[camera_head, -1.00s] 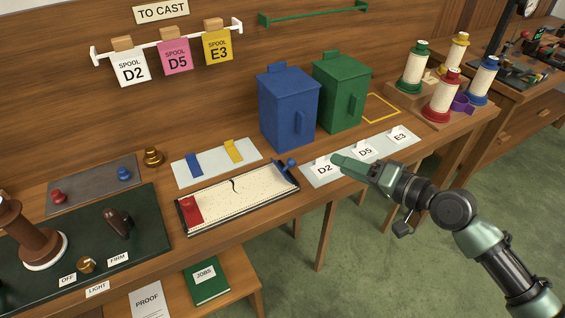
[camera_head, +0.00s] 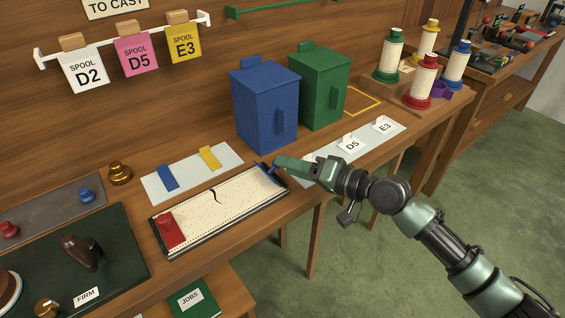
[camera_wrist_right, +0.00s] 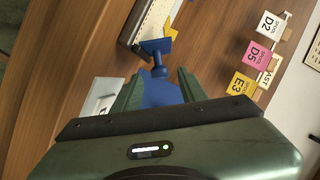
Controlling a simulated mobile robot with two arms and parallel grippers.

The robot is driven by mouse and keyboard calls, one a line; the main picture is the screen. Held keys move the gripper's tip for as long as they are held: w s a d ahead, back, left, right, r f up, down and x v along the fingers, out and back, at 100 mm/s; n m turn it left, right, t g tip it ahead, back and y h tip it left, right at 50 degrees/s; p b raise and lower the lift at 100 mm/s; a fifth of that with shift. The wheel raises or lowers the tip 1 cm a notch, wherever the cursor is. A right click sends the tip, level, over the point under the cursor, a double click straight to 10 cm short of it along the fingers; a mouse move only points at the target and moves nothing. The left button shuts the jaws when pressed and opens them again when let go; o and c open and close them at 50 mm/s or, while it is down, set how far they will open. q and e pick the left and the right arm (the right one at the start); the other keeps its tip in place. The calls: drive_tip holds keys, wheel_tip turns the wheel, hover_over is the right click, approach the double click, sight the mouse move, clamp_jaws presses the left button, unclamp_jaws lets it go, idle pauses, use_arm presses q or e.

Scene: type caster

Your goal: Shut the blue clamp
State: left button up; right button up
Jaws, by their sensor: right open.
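The blue clamp (camera_head: 266,174) is at the right end of the long black-edged tray (camera_head: 203,232). My right gripper (camera_head: 278,164) is at that end, its fingers pointing left over the clamp. In the right wrist view, the clamp's blue plate and knob (camera_wrist_right: 158,52) lie just ahead of and between the fingertips of the open gripper (camera_wrist_right: 157,80). A wider blue shape fills the gap nearer the palm; I cannot tell whether it is part of the clamp. In the head view the fingers partly hide the clamp. My left gripper is not in view.
A red clamp (camera_head: 169,231) is at the tray's left end. A blue bin (camera_head: 265,105) and a green bin (camera_head: 318,85) stand behind. A pale plate (camera_head: 190,173) with blue and yellow strips lies left of the bins. Label cards lie right of the gripper.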

sight(273, 167)
drive_tip(key=shift+x, duration=1.3)
clamp_jaws()
